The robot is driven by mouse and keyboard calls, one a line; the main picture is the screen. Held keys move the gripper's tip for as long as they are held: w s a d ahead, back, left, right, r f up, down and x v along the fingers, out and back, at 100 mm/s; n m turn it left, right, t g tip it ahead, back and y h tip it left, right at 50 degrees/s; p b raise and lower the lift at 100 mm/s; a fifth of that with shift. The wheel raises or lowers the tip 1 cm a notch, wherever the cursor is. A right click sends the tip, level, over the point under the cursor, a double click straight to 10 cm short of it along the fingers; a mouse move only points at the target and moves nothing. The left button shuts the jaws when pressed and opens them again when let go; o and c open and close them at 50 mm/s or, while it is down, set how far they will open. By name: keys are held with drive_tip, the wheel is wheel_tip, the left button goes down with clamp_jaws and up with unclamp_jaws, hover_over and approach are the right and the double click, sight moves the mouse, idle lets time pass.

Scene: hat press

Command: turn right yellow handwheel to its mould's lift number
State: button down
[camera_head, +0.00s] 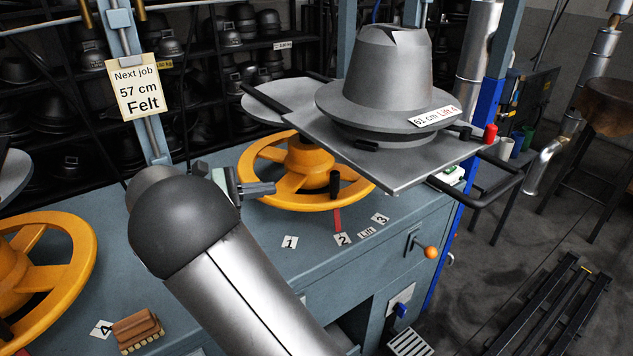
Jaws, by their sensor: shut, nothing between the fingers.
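The right yellow handwheel (312,157) lies flat on the grey-blue bench, partly hidden by the mould plate above it. A black peg (335,186) stands at its near side. A red mark (338,220) at its near rim points to number card 2 (343,239). Card 1 (289,242) is to the left and card 3 (381,219) to the right. The grey hat mould (388,78) above carries a tag (434,117) reading "61 cm Lift 4". My gripper (272,188) is shut and empty, at the wheel's left near rim; contact cannot be told.
A second yellow handwheel (72,262) is at left, with card 4 (102,328) and a wooden brush (137,330) near it. A sign (139,87) reads "Next job 57 cm Felt". The mould plate (388,172) overhangs the right wheel. An orange-knobbed lever (430,252) is on the bench front.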

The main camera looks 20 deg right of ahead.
drive_tip(key=a+n+h, duration=0.1)
drive_tip(key=n, duration=0.1)
approach(331, 175)
drive_tip(key=shift+g, duration=0.3)
drive_tip(key=d, duration=0.7)
drive_tip(key=shift+f, duration=0.15)
drive_tip(key=shift+a, duration=0.1)
drive_tip(key=shift+n, duration=0.3)
